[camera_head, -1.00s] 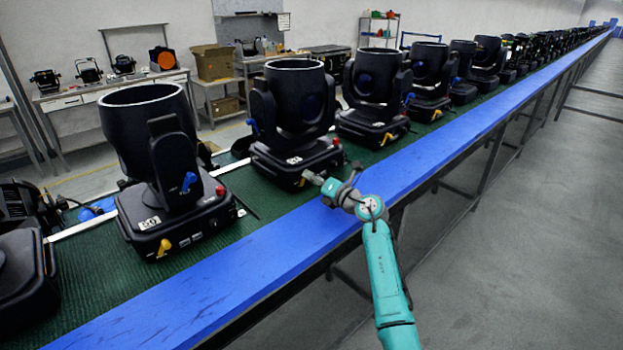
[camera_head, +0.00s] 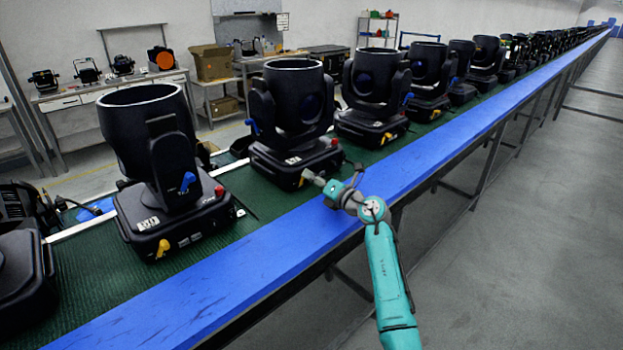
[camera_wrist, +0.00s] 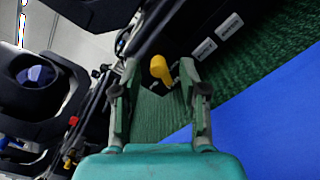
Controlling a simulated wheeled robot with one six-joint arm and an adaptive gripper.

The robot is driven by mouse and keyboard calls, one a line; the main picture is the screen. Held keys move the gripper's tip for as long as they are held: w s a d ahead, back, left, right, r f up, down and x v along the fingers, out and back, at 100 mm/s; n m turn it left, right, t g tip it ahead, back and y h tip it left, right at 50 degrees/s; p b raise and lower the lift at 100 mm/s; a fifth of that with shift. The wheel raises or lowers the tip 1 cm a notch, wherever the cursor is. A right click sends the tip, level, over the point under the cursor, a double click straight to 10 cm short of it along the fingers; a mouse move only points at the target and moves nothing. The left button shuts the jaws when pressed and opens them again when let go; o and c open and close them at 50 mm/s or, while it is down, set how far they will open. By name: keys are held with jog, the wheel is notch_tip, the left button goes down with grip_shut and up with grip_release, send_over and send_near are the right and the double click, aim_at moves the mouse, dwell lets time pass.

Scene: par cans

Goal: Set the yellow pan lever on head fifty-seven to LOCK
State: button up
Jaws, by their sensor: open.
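In the wrist view a yellow lever (camera_wrist: 160,69) on the head's dark base shows between the two fingertips of my gripper (camera_wrist: 159,82). The fingers stand apart, with gaps on both sides of the lever, and hold nothing. In the head view the gripper largely hides this lever. The number label on this base is too blurred to read, so I cannot confirm fifty-seven. The lever's marked position cannot be read.
A nearer head (camera_head: 168,170) with its own yellow lever (camera_head: 163,248) stands to the left. More heads line the green belt (camera_head: 120,305) toward the back right. A blue rail (camera_head: 250,270) runs along the belt's front. The grey floor (camera_head: 510,260) at right is clear.

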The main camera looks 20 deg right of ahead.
jog(key=v, duration=1.1)
